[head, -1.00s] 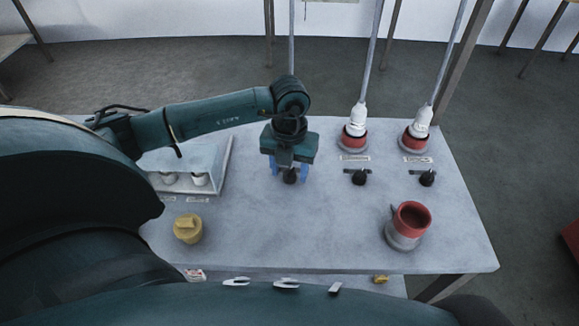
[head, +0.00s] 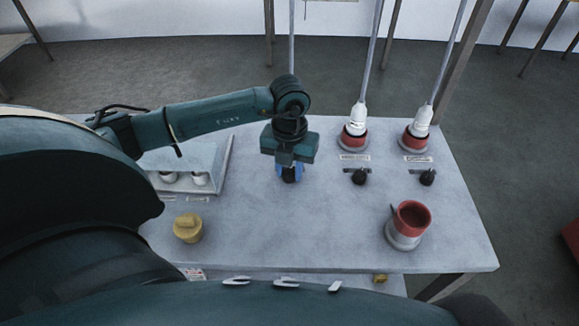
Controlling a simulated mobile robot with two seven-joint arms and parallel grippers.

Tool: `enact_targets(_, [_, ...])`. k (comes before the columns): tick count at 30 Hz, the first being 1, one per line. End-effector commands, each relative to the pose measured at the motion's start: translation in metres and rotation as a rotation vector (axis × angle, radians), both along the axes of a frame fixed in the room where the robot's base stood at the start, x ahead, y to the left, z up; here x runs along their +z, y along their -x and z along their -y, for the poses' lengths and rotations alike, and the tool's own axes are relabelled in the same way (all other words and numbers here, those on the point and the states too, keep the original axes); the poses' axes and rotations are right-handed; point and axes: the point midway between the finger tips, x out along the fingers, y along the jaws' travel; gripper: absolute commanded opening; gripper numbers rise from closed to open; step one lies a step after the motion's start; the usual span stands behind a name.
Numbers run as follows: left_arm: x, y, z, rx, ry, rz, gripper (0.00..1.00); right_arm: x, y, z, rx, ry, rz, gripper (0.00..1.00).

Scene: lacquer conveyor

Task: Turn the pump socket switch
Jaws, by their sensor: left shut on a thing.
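A black switch knob (head: 289,179) stands on the grey table (head: 330,225), below the leftmost hanging cable. My left gripper (head: 290,173) points down over it, its blue fingers shut on the knob. The gripper hides most of this knob and whatever socket stands behind it. Two more black switch knobs, a middle one (head: 360,177) and a right one (head: 427,178), stand to the right. Behind them are a middle socket (head: 354,141) and a right socket (head: 413,142), red and grey, each with a white plug and cable. Their labels are too small to read. My right gripper is out of view.
A red and grey socket-like cup (head: 403,237) stands at the front right. A yellow knobbed piece (head: 187,228) stands at the front left. A pale tray (head: 223,168) with white round parts lies under my left arm. The table's middle front is clear.

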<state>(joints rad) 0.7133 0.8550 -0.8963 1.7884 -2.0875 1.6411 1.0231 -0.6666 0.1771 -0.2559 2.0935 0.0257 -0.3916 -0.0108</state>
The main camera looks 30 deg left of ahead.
Motion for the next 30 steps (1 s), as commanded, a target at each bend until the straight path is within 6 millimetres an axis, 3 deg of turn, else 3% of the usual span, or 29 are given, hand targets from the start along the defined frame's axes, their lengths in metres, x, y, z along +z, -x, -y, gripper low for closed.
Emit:
enact_targets(11, [0.0008, -0.0008, -0.0005, 0.170, -0.001, 0.000, 0.05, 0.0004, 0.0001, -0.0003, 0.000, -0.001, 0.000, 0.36])
enact_targets(30, [0.0016, -0.0010, -0.0006, 0.755, 0.000, 0.002, 0.05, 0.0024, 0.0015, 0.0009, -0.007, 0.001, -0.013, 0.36])
